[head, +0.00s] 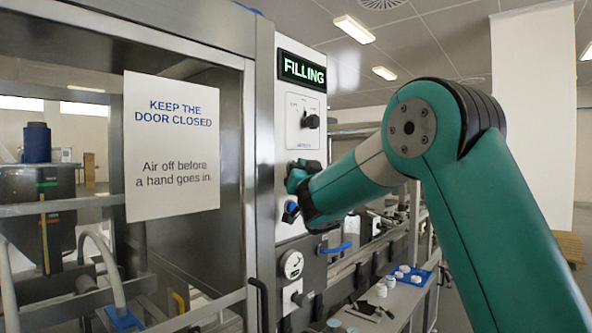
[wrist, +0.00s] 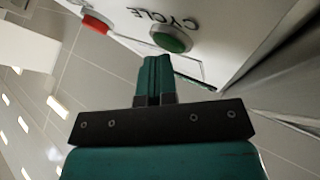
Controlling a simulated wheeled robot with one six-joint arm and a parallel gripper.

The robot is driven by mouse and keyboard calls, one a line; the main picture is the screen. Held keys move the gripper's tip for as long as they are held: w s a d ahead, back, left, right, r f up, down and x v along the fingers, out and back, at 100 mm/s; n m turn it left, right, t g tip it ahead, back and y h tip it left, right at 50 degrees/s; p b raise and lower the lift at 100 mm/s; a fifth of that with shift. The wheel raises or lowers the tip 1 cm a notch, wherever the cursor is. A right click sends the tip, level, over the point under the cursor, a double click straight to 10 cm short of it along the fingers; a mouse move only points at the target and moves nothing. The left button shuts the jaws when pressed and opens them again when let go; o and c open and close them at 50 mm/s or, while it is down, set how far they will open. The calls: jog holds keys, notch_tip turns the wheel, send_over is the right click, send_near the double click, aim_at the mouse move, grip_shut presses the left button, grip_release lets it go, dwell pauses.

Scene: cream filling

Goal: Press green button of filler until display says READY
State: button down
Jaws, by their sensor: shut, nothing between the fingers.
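The filler's display (head: 302,69) shows FILLING in the head view, at the top of the light control panel (head: 287,115). The green button (wrist: 171,39) shows in the wrist view under upside-down lettering CYCLE; in the head view my arm hides it. My gripper (wrist: 156,60) is shut and empty, its fingertips pointing toward the panel just below the green button in the picture. I cannot tell whether they touch it. In the head view my gripper (head: 298,175) is at the panel, below the black knob.
A red button (wrist: 95,24) is left of the green one in the wrist view. The filler door (head: 262,150) with a sign (head: 172,146) stands left.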

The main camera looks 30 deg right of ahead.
jog(key=shift+s, duration=0.15)
jog(key=shift+s+d+b, duration=0.3)
jog(key=shift+s+b, duration=0.15)
jog(key=shift+s, duration=0.25)
jog(key=shift+s+d+b, duration=0.1)
jog(key=shift+s+d, duration=0.2)
jog(key=shift+s, duration=0.5)
jog(key=shift+s+d+b, duration=0.1)
jog(key=shift+s+d, duration=0.15)
jog(key=shift+s, duration=0.5)
jog(key=shift+s+d+b, duration=0.1)
jog(key=shift+s+d, duration=0.2)
jog(key=shift+s, duration=0.5)
jog(key=s+a+f+n+g+y, duration=0.3)
jog(key=s+a+f+g+y, duration=0.25)
jog(key=a+f, duration=0.4)
jog(key=s+a+f+n+g+y, duration=0.3)
jog(key=s+a+f+g+y, duration=0.25)
jog(key=a+f, duration=0.4)
jog(key=s+a+f+n+g, duration=0.2)
jog(key=s+g, duration=0.1)
jog(key=s, duration=0.4)
jog(key=s+a+f+n+g, duration=0.2)
jog(key=s+a+n+g, duration=0.1)
jog(key=s, duration=0.5)
jog(key=s+a+f+n+g, duration=0.2)
jog(key=s+g, duration=0.3)
jog(key=s, duration=0.3)
jog(key=shift+a+f, duration=0.35)
jog(key=shift+f, duration=0.1)
